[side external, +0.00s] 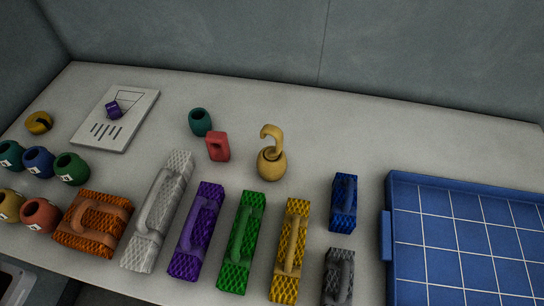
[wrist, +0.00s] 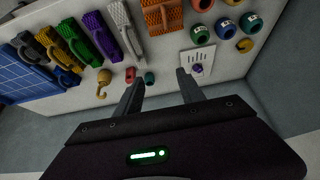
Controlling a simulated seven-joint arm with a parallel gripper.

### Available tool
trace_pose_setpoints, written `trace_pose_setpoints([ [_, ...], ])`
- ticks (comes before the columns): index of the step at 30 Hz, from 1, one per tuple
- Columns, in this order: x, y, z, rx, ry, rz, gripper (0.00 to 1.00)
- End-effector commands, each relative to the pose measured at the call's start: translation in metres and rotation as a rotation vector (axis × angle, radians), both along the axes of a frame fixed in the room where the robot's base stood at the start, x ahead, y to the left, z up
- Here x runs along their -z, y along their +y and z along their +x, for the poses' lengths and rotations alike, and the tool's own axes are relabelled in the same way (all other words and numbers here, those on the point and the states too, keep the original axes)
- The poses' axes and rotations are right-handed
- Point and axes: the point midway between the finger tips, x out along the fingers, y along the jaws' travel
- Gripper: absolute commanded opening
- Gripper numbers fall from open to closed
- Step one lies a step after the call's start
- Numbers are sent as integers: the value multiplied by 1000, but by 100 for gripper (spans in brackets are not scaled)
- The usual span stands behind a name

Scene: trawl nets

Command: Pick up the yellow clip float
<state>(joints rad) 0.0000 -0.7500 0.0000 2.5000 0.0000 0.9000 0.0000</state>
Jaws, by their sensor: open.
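A yellow C-shaped ring with a dark gap, which looks like the yellow clip float (side external: 38,123), lies at the far left of the table in the side view. In the wrist view it shows at the upper right (wrist: 245,46), well to the right of my gripper (wrist: 160,78). My gripper is open and empty, its two fingers apart, and touches nothing that I can see. It does not show in the side view. Another yellow thing, a round body with a hook (side external: 271,163), stands near the middle of the table; it also shows in the wrist view (wrist: 103,78).
A white card (side external: 90,138) with a purple piece (side external: 113,109) lies right of the clip float. Several numbered round floats (side external: 72,168) stand close in front. Small teal (side external: 200,122) and red (side external: 218,147) pieces, a row of netted blocks (side external: 157,212) and a blue tray (side external: 387,237) lie further right.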

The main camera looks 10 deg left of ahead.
Motion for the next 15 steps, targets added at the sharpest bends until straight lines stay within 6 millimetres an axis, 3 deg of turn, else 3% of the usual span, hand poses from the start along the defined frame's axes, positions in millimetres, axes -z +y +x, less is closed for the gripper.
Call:
trace_pose_setpoints([
  [5,0,-2,1,-1,6,-6,46],
  [8,-2,-20,18,-17,80,-84,46],
  [11,0,-61,56,-70,235,-254,46],
  [15,20,-127,122,-210,490,-528,46],
])
